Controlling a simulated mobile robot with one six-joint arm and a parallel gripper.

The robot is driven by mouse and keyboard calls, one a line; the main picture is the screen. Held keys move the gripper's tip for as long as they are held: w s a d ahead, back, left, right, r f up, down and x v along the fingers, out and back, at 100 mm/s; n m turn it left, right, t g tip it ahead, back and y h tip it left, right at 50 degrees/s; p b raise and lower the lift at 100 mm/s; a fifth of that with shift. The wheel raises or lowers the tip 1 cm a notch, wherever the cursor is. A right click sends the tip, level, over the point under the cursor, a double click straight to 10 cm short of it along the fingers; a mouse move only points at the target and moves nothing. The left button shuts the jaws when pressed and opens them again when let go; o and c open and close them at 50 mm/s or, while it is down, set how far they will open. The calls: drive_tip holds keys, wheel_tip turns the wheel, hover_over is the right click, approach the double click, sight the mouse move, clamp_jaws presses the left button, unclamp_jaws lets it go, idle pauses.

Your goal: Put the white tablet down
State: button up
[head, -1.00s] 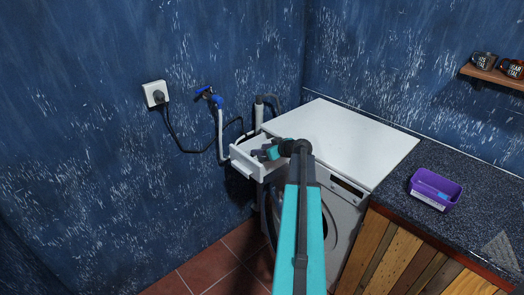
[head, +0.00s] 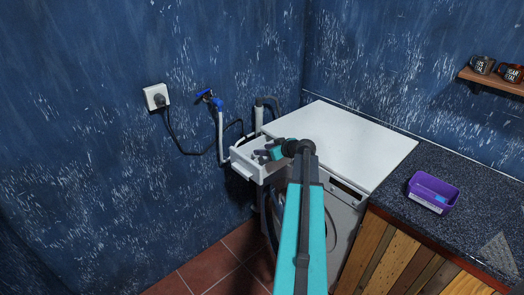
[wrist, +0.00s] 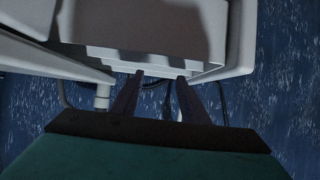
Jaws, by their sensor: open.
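My gripper (head: 261,156) is at the pulled-out white detergent drawer (head: 242,166) of the washing machine, its fingers over the drawer's open top in the head view. In the wrist view the two dark fingers (wrist: 158,82) stand apart with a gap between them, and the drawer's pale walls (wrist: 240,45) fill the top. I cannot make out a white tablet in either view; the drawer's inside is partly hidden by my gripper.
The washing machine's white top (head: 345,140) is clear. A purple tub (head: 432,196) stands on the dark speckled counter (head: 470,215) at right. A tap with a hose (head: 218,125) and a wall socket (head: 157,97) are at left.

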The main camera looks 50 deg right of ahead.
drive_tip(key=b+v, duration=0.1)
drive_tip(key=v, duration=0.9)
drive_tip(key=shift+b, duration=0.35)
drive_tip(key=shift+s, duration=0.1)
